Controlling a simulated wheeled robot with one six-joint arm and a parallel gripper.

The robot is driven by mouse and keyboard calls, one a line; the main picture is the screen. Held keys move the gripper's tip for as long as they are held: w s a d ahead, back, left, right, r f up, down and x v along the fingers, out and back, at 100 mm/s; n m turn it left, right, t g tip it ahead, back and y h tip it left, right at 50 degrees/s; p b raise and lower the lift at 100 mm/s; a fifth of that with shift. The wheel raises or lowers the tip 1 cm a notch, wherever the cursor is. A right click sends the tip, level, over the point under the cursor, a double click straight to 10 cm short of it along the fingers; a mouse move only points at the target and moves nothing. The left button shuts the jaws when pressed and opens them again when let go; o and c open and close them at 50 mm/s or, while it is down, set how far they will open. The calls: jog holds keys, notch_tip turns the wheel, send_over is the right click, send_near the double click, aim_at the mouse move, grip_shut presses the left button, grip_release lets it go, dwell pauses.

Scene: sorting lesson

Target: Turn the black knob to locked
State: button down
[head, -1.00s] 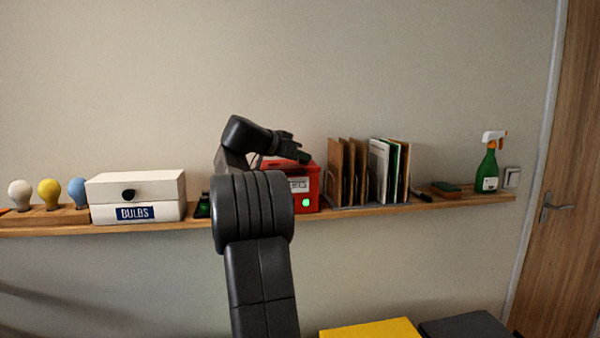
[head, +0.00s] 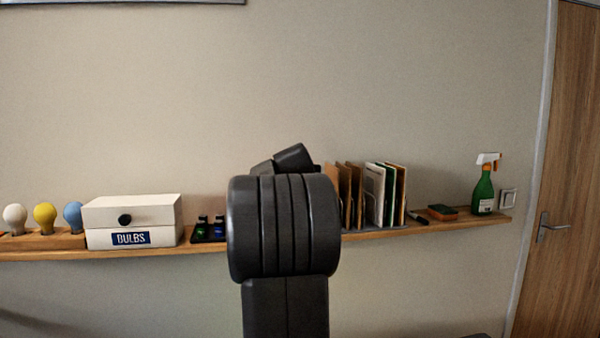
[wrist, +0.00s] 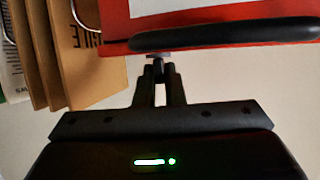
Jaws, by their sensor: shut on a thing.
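In the wrist view my gripper (wrist: 159,76) is shut on a small dark piece, which looks like the black knob (wrist: 158,65); the fingers cover most of it. It sits at the edge of a red box (wrist: 240,30), close to a long black bar (wrist: 230,34) on that box. I cannot read the knob's position or any locked mark. In the head view my arm hides the red box and my gripper.
File folders (head: 375,190) stand right beside the box. On the same shelf (head: 440,227) a white BULBS box (head: 100,214) with its own round black knob (head: 124,219) stands left, near coloured bulbs (head: 45,215). A spray bottle (head: 483,190) stands right.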

jog(key=shift+d+r+n+y+p, duration=0.15)
jog(key=shift+n+y+p, duration=0.4)
jog(key=shift+p, duration=0.5)
jog(key=shift+r+n+y+p, duration=0.15)
jog(key=shift+n+y+p, duration=0.2)
jog(key=shift+y+p, duration=0.5)
jog(key=shift+p, duration=0.55)
jog(key=shift+f+n+y+p, duration=0.35)
jog(key=shift+n+y+p, duration=0.15)
jog(key=shift+n+p, duration=0.3)
jog(key=c, duration=1.5)
grip_release()
jog(key=b+v, duration=0.1)
jog(key=v, duration=0.6)
jog(key=b+v, duration=0.2)
jog(key=v, duration=0.5)
jog(key=shift+w+d+r, duration=0.1)
jog(key=shift+w+r, duration=0.05)
jog(key=shift+r, duration=0.05)
jog(key=shift+w, duration=0.1)
jog(key=p+x, duration=0.1)
jog(key=x, duration=0.6)
jog(key=p+x, duration=0.2)
jog(key=x, duration=0.4)
jog(key=shift+w+f, duration=0.25)
jog(key=shift+f, duration=0.15)
